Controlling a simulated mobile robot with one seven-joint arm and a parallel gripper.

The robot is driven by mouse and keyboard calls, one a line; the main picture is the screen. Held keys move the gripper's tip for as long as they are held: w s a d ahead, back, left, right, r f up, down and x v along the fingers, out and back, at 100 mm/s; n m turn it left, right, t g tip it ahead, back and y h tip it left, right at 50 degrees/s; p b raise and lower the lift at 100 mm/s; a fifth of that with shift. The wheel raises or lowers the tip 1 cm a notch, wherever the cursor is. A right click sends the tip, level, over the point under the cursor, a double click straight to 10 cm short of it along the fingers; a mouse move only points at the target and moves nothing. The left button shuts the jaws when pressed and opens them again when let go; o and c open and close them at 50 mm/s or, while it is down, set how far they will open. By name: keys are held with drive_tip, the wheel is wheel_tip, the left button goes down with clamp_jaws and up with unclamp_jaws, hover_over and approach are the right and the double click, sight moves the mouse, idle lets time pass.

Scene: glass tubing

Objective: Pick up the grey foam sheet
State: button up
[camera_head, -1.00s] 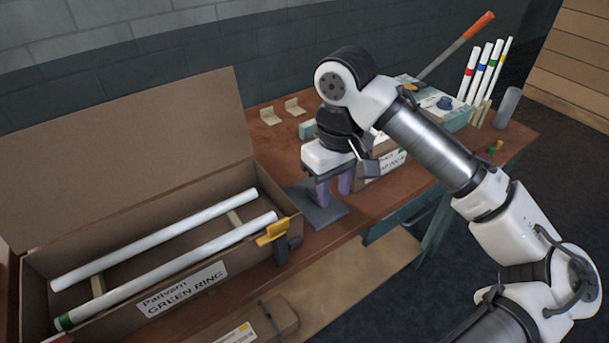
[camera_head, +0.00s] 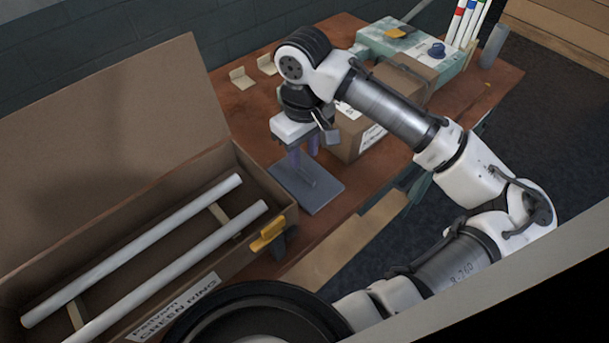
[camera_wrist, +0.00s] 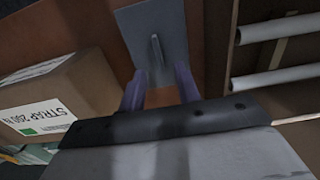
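The grey foam sheet (camera_head: 325,196) lies flat on the brown table beside the long open carton. A small raised grey ridge stands at its middle; it shows clearly in the wrist view on the sheet (camera_wrist: 173,22). My gripper (camera_head: 304,160) is over the far side of the sheet with its purple fingers pointing down. In the wrist view the fingers of my gripper (camera_wrist: 159,72) are spread apart with nothing between them. The ridge lies just beyond the fingertips, roughly in line with the gap. I cannot tell the exact height above the sheet.
The open carton (camera_head: 245,240) with white tubes (camera_head: 175,272) stands left of the sheet, a yellow-and-black tool (camera_head: 268,234) on its edge. A closed cardboard box (camera_head: 375,125) stands close behind the gripper. A teal box (camera_head: 415,45) and upright tubes (camera_head: 468,22) are farther back.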

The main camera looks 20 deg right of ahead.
drive_tip(key=shift+d+f+p, duration=0.1)
drive_tip(key=shift+f+p, duration=0.65)
drive_tip(key=shift+f, duration=2.3)
clamp_jaws()
